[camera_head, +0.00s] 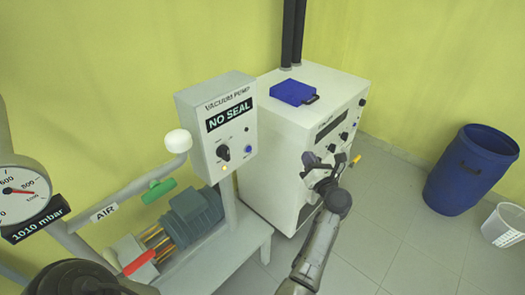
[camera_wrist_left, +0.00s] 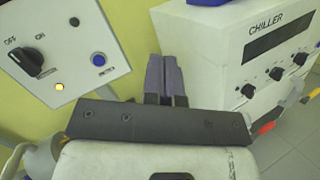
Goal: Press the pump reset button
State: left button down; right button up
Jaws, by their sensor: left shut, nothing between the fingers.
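The vacuum pump control box (camera_head: 217,128) is a grey panel with a "NO SEAL" display, a black knob, a small dark dot, a lit amber lamp and a blue round button (camera_head: 248,149). The button's small label is too blurred to read. In the left wrist view the blue button (camera_wrist_left: 98,59) shows at upper left, right of the OFF/ON knob (camera_wrist_left: 28,61). My left gripper (camera_head: 309,161) is right of the box, in front of the chiller, apart from the button. Its fingers (camera_wrist_left: 165,78) are shut and empty. My right gripper is not in view.
The white chiller (camera_head: 285,125) stands just right of the pump box, with knobs and a blue case (camera_head: 293,93) on top. A pump motor (camera_head: 193,215) sits on a stand below the box. A blue barrel (camera_head: 463,178) and white basket (camera_head: 505,226) stand at right on open floor.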

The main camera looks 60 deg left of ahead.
aim_at(250, 150)
pick_arm(q)
jog(key=s+f+n+g+h, duration=0.2)
jog(key=s+n+g, duration=0.5)
jog(key=n, duration=0.3)
jog(key=shift+s+f+g, duration=0.25)
jog(key=shift+f+g, duration=0.15)
jog(key=shift+g, duration=0.4)
jog(key=shift+n, duration=0.3)
jog(key=x, duration=1.4)
jog(key=shift+b, duration=0.4)
jog(key=shift+f, duration=0.1)
